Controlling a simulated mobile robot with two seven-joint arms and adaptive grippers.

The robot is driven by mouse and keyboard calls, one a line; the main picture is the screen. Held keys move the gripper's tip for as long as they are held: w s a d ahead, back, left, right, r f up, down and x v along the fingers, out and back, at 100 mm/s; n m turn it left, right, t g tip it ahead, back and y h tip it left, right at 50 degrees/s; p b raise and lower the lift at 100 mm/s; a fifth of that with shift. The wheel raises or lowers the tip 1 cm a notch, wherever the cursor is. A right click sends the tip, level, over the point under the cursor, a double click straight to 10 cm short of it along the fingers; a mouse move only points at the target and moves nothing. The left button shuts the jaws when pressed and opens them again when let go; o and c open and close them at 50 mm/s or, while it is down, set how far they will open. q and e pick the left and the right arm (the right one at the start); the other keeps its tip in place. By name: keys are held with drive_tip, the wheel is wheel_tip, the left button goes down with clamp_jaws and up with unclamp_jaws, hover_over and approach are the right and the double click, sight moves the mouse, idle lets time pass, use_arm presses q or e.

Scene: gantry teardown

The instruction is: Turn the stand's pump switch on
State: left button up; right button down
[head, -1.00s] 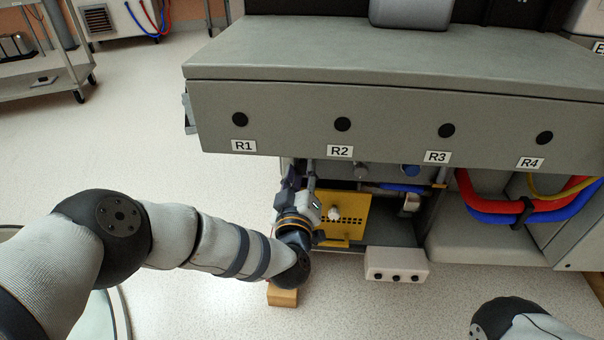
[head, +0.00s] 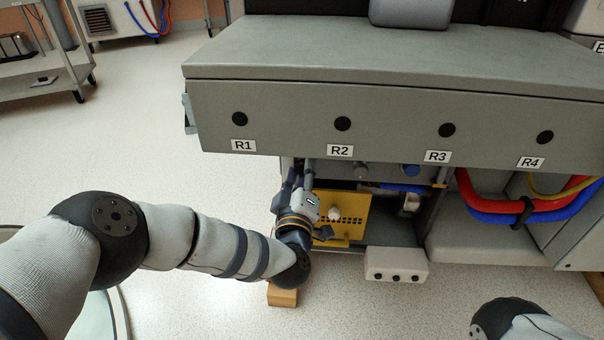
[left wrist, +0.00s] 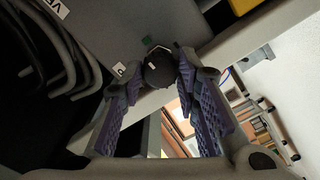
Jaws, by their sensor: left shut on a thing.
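The pump switch looks to be the dark round knob (left wrist: 160,70) in the left wrist view, sitting on a grey panel. My left gripper (left wrist: 158,82) is shut on the knob, one purple-padded finger on each side. In the head view my left gripper (head: 294,180) reaches under the grey overhang near R1, and the knob is hidden there. I cannot tell which way the knob is set. My right gripper is out of view.
A yellow panel (head: 344,220) with a pale knob is just right of my left gripper. A white box (head: 396,264) with black buttons is lower right. The grey bench (head: 390,120) overhangs the gripper. Red and blue hoses (head: 520,208) hang at the right. Floor at left is clear.

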use_arm(q)
drive_tip(key=o, duration=1.2)
drive_tip(key=shift+c, duration=0.2)
drive_tip(key=s+a, duration=0.1)
drive_tip(key=s, duration=1.1)
drive_tip(key=shift+a, duration=0.1)
